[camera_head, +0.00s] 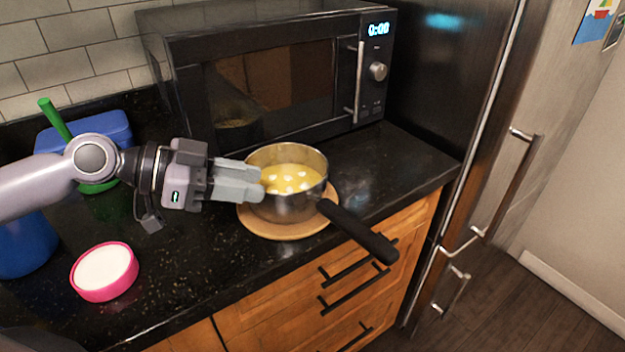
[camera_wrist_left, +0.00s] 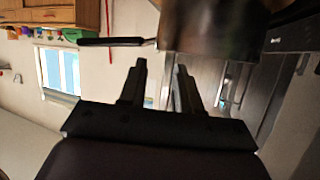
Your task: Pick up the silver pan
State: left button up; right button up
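The silver pan (camera_head: 290,207) holds a yellow liquid with pale lumps and sits on a round wooden board (camera_head: 270,228). Its black handle (camera_head: 357,230) points toward the front right, past the counter edge. My left gripper (camera_head: 258,184) comes in from the left, its fingertips at the pan's left wall and overlapping its rim in the head view. In the left wrist view the gripper (camera_wrist_left: 161,68) has its fingers apart with nothing between them, and the pan's wall (camera_wrist_left: 210,30) lies just beyond the tips. Whether they touch, I cannot tell. My right gripper is not in view.
A black microwave (camera_head: 270,80) stands behind the pan. A pink-rimmed round container (camera_head: 105,272) sits at the front left, with blue containers (camera_head: 25,245) beside it. A steel fridge (camera_head: 470,120) is to the right. The counter right of the pan is clear.

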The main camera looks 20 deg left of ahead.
aim_at(288, 192)
pick_arm(q)
jog(key=p+x, duration=0.2)
jog(key=x, duration=0.3)
jog(key=shift+w+d, duration=0.1)
jog(key=shift+d, duration=0.25)
jog(key=shift+w+d+f+p, duration=0.3)
jog(key=shift+w+d, duration=0.05)
jog(key=shift+d, duration=0.15)
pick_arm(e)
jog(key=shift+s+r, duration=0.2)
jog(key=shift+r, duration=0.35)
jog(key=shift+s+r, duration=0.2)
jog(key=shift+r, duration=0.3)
pick_arm(q)
grip_shut()
jog(key=shift+r, duration=0.15)
